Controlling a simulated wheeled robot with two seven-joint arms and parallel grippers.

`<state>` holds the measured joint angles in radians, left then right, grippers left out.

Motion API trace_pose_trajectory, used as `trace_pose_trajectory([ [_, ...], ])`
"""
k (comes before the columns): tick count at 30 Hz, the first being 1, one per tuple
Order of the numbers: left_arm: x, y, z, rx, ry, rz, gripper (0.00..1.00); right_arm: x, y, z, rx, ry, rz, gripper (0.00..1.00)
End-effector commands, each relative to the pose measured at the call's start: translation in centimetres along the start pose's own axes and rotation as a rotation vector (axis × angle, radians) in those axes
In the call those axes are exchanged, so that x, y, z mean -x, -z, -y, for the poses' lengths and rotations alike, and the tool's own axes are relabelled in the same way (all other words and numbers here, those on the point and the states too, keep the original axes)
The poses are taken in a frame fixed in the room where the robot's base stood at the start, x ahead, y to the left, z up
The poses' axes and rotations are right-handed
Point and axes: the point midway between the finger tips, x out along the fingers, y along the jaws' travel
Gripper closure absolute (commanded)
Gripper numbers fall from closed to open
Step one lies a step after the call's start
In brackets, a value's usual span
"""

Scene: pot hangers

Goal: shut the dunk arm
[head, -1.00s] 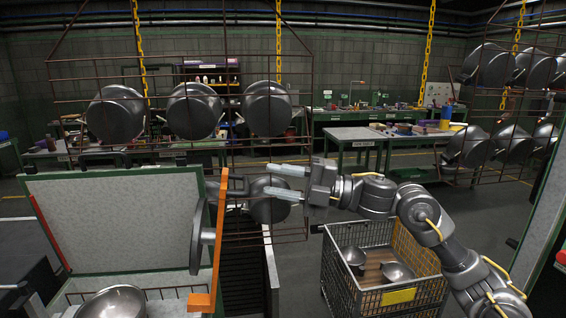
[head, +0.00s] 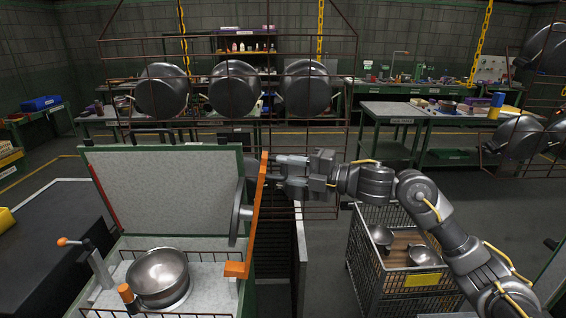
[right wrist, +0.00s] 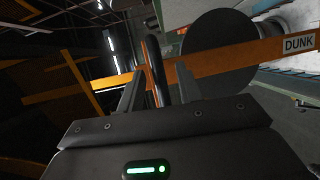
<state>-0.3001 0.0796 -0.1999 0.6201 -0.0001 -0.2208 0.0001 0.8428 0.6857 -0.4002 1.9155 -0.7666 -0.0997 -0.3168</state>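The dunk arm (head: 255,218) is an orange bar standing nearly upright at the right side of a white-panelled station (head: 167,192). Its DUNK label shows in the right wrist view (right wrist: 240,57). A dark round disc (head: 238,212) is on its left side. My right gripper (head: 276,170) is at the bar's upper part, coming from the right. In the right wrist view a dark looped handle (right wrist: 152,72) stands between its two separated fingers; contact with them is unclear. My left gripper is not in view.
A wire crate with bowls (head: 363,262) stands under my right arm. Pots hang on a wire rack (head: 231,87) behind. Floor is clear further right.

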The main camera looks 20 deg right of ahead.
Motion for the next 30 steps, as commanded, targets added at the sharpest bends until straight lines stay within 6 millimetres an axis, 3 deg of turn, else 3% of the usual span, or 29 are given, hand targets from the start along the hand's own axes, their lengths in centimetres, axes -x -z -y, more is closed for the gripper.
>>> trace_pose_trajectory([
  [6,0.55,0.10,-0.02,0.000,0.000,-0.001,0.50,-1.39,0.03,-0.07,0.001,0.000,-0.001,0.65],
  [14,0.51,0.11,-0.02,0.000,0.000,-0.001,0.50,-1.46,0.04,0.01,0.001,0.000,-0.001,0.65],
  [22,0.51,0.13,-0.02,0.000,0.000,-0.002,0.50,-1.44,0.04,0.01,0.001,0.000,-0.001,1.00],
  [30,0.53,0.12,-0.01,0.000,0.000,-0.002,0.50,-1.47,0.06,-0.01,0.001,0.001,-0.001,1.00],
])
